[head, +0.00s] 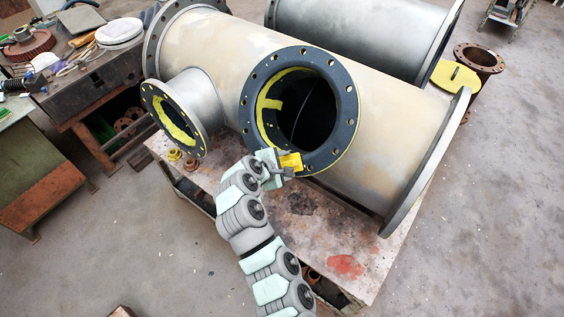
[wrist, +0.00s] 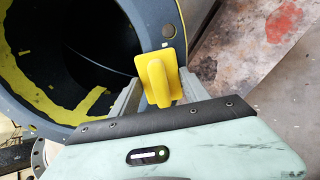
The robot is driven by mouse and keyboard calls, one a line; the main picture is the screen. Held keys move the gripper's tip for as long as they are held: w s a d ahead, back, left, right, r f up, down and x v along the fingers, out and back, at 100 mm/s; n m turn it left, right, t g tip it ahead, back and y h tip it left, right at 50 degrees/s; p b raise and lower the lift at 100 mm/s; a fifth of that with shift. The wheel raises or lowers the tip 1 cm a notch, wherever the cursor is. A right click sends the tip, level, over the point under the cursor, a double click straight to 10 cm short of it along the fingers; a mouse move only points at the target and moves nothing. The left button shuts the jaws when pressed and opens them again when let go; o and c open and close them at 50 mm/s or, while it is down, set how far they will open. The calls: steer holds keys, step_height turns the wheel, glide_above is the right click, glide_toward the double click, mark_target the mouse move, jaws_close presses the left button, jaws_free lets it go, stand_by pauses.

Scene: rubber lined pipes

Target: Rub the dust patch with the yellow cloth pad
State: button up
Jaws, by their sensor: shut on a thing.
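My gripper (head: 277,168) is shut on the yellow cloth pad (head: 291,161), in front of the lower edge of the dark flange (head: 343,135). In the wrist view the pad (wrist: 157,79) stands up by its handle between the two fingers of my gripper (wrist: 160,93). Beyond it lies the open pipe mouth with its dark lining (wrist: 75,35). I cannot tell whether the pad touches the flange. I cannot pick out a dust patch for certain; the pipe's tan body (head: 380,112) looks mottled, and the inside of the opening is mostly in shadow.
The pipe rests on a stained worktable (head: 305,205) with a red mark. A side branch with a flange (head: 178,113) juts out at left. A grey pipe (head: 355,30) lies behind. A cluttered bench (head: 85,75) stands at left.

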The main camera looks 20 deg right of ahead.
mark_target(294, 164)
steer(key=shift+s+d+r+p, duration=0.4)
steer(key=shift+s+d+p, duration=0.05)
steer(key=shift+d+p, duration=0.15)
steer(key=shift+s+d+r+p, duration=0.4)
steer(key=shift+d+p, duration=0.15)
steer(key=shift+p, duration=0.05)
steer(key=shift+s+d+r+p, duration=0.2)
steer(key=shift+s+d+p, duration=0.4)
steer(key=shift+d+p, duration=0.15)
steer(key=shift+w+a+f+b, duration=0.7)
steer(key=shift+a+b, duration=0.15)
steer(key=shift+w+a+f+b, duration=0.3)
steer(key=shift+w+a+b, duration=0.1)
steer(key=shift+a, duration=0.15)
steer(key=shift+w+a+f+b, duration=0.3)
steer(key=shift+w+a+b, duration=0.1)
steer(key=shift+a, duration=0.1)
steer(key=shift+w+a+f+b, duration=0.1)
steer(key=shift+w+a+b, duration=0.25)
steer(key=shift+a, duration=0.2)
